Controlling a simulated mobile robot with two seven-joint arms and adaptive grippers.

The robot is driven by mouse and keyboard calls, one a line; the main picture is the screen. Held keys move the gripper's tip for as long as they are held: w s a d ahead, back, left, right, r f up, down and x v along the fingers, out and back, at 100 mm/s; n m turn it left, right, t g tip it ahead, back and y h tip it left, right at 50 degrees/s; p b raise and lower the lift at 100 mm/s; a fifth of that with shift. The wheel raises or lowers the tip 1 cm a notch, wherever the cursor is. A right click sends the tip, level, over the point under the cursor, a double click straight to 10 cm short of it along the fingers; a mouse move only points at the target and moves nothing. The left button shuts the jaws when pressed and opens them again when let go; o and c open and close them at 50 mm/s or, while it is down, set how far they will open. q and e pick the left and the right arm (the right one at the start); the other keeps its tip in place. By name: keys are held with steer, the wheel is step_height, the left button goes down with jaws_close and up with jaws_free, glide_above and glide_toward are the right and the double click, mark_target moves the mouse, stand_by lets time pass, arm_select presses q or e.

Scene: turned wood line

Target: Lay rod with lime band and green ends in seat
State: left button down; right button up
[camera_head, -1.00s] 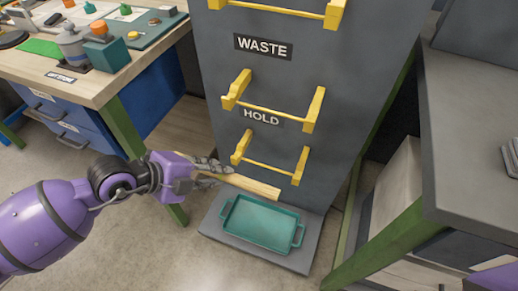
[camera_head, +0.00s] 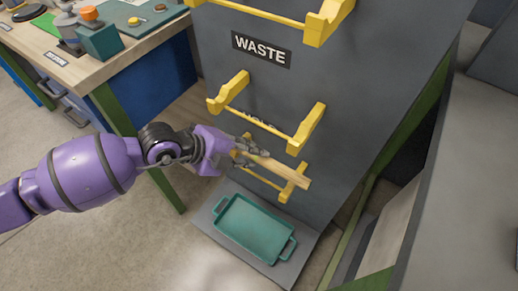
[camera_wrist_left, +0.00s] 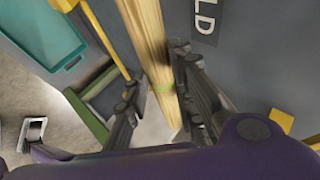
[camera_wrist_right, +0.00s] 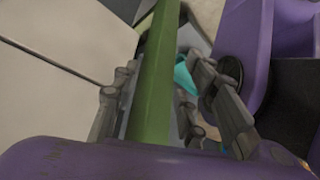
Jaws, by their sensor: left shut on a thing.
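My left gripper (camera_head: 243,152) is shut on a pale wooden rod (camera_head: 285,172), which slants down to the right in front of the lowest yellow rack (camera_head: 290,187). In the left wrist view the rod (camera_wrist_left: 148,35) runs between the fingers (camera_wrist_left: 155,95). I cannot make out a lime band or green ends on it. I cannot tell whether the rod touches the lowest rack. My right gripper (camera_wrist_right: 150,110) is open, its fingers apart with a green bar (camera_wrist_right: 153,60) showing between them.
A top yellow rack (camera_head: 325,20) is above the WASTE label (camera_head: 261,49). A teal tray (camera_head: 225,228) lies on the grey base below. A workbench (camera_head: 85,70) with parts stands left, and a grey bench (camera_head: 455,170) right. Bare floor shows at lower left.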

arm_select(q)
steer(key=shift+a+f+b, duration=0.1)
steer(key=shift+f+b, duration=0.35)
step_height(320, 180, down, 5)
steer(key=b, duration=0.4)
steer(key=shift+f, duration=0.2)
arm_select(e)
steer(key=f, duration=0.2)
steer(key=w+f, duration=0.1)
steer(key=f, duration=0.1)
steer(key=shift+f, duration=0.35)
arm_select(q)
steer(key=c, duration=1.5)
jaws_free()
steer(key=shift+c, duration=0.2)
steer(key=shift+o, duration=0.7)
arm_select(e)
steer(key=shift+a, duration=0.1)
arm_select(q)
steer(key=v, duration=1.2)
steer(key=shift+s, duration=0.1)
